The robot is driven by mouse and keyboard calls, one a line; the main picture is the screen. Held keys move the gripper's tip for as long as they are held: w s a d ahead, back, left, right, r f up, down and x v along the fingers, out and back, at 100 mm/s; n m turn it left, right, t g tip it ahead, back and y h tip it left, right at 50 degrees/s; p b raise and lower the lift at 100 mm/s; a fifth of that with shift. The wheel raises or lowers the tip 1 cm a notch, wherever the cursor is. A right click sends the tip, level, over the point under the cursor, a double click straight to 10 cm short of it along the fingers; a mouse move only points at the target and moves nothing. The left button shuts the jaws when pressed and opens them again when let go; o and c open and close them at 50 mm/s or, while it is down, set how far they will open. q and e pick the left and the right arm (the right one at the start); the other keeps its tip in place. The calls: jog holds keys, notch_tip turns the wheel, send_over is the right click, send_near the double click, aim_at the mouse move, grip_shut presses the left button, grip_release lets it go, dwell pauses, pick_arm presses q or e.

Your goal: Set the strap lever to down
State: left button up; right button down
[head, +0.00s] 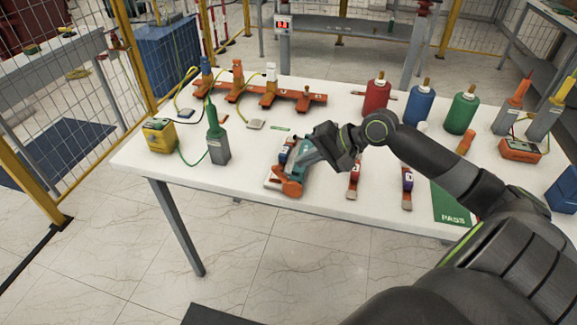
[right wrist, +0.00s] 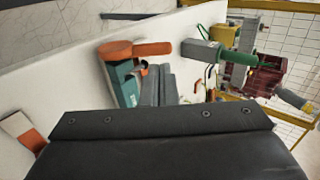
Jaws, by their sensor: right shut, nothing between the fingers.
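A teal and orange device (head: 303,158) stands near the table's front edge. Its rounded orange part (head: 291,187) faces the front. In the right wrist view its teal body (right wrist: 124,82) shows with an orange disc and an orange bar, probably the strap lever (right wrist: 152,48), reaching right. In the head view I cannot pick out the lever's position. My right gripper (head: 322,146) is shut and empty, close beside the device's upper right side. Its fingers (right wrist: 157,86) also show beside the teal body in the right wrist view; whether they touch is unclear. My left gripper is out of view.
Two short straps (head: 407,188) lie to the right of the device. A grey block with a green handle (head: 217,142) stands left. An orange rail (head: 270,96) with upright posts is behind. Red (head: 376,97), blue (head: 419,105) and green (head: 461,113) cylinders stand behind my arm.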

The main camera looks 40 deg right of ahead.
aim_at(278, 170)
jog(key=shift+p+x, duration=0.4)
jog(key=shift+x, duration=2.35)
jog(key=shift+w+a+f+p, duration=0.25)
jog(key=shift+w+a+p, duration=0.2)
jog(key=shift+w+p, duration=0.05)
jog(key=shift+f, duration=0.1)
